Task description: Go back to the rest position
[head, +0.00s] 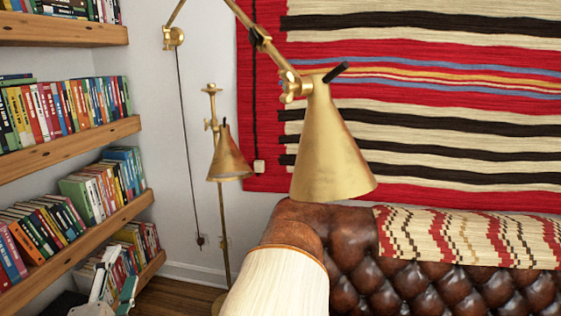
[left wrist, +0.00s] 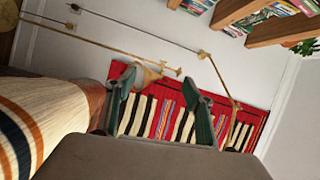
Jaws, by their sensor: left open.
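My left gripper (head: 117,280) shows at the lower left of the head view, beside the lowest bookshelf, partly cut off by the bottom edge. In the left wrist view, its two dark green fingers (left wrist: 160,88) stand apart with nothing held between them. Beyond the fingers, the striped wall rug shows across the room. My right gripper is in neither view.
Wooden bookshelves (head: 70,143) with books line the left. A brass wall lamp (head: 325,150) hangs in front, and a brass floor lamp (head: 229,160) stands behind. A brown leather sofa (head: 375,285) with a cream cover (head: 275,285) fills the lower right. A striped rug (head: 430,60) hangs behind.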

